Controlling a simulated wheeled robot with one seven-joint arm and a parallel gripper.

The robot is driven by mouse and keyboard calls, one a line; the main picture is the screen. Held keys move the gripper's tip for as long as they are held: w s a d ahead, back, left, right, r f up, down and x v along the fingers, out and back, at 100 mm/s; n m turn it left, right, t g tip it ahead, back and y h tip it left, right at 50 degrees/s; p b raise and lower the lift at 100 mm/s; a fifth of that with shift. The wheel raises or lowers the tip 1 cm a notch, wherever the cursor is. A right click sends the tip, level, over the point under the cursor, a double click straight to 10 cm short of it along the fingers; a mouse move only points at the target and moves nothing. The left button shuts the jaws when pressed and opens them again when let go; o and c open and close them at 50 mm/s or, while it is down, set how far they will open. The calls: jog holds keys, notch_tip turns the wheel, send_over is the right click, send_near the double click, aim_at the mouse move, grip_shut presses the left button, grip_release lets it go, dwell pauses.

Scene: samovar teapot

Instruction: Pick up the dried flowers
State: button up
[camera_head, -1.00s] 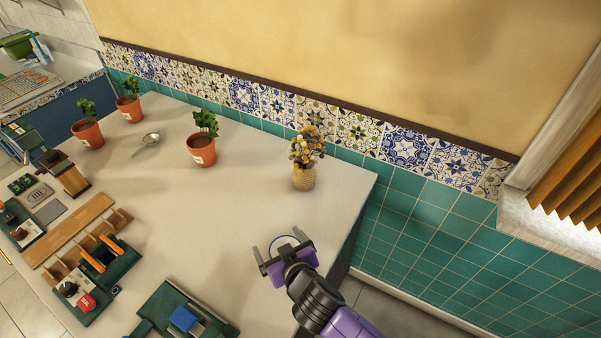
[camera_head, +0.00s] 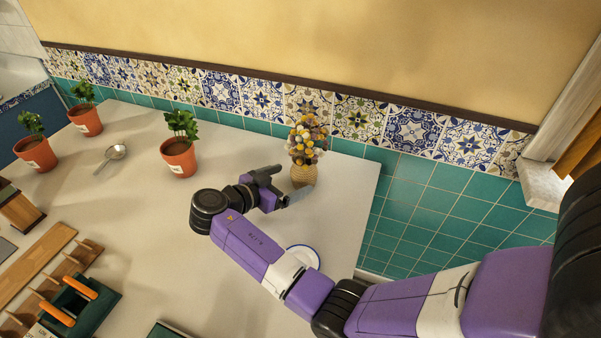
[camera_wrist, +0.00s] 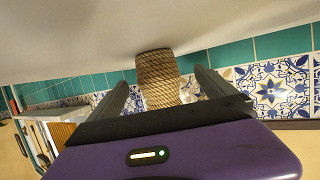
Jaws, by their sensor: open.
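The dried flowers (camera_head: 307,139), yellow, brown and pale, stand upright in a woven rope-like vase (camera_head: 303,175) near the back right of the counter. In the wrist view the vase (camera_wrist: 158,76) appears upside down between the two fingers, and the flowers are hidden behind my gripper's body. My gripper (camera_head: 284,184) is open at the vase, low beside it, with one finger in front of it. In the wrist view the gripper (camera_wrist: 163,93) has a finger on each side of the vase with gaps showing. I cannot tell whether either finger touches it.
Potted plants (camera_head: 179,147) stand left of my gripper. A metal scoop (camera_head: 113,154) lies on the counter (camera_head: 140,220). A white plate (camera_head: 305,257) is partly behind my arm. The tiled wall (camera_head: 262,97) runs close behind the vase. The counter's right edge is near.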

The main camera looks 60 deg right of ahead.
aim_at(304, 173)
jog(key=x, duration=0.1)
jog(key=p+x, duration=0.1)
jog(key=x, duration=0.3)
jog(key=shift+s+d+r+p, duration=0.15)
jog(key=shift+s+r+p, duration=0.15)
jog(key=shift+d+f, duration=0.15)
jog(key=shift+d, duration=0.15)
jog(key=c, duration=1.7)
jog(key=shift+o, duration=0.2)
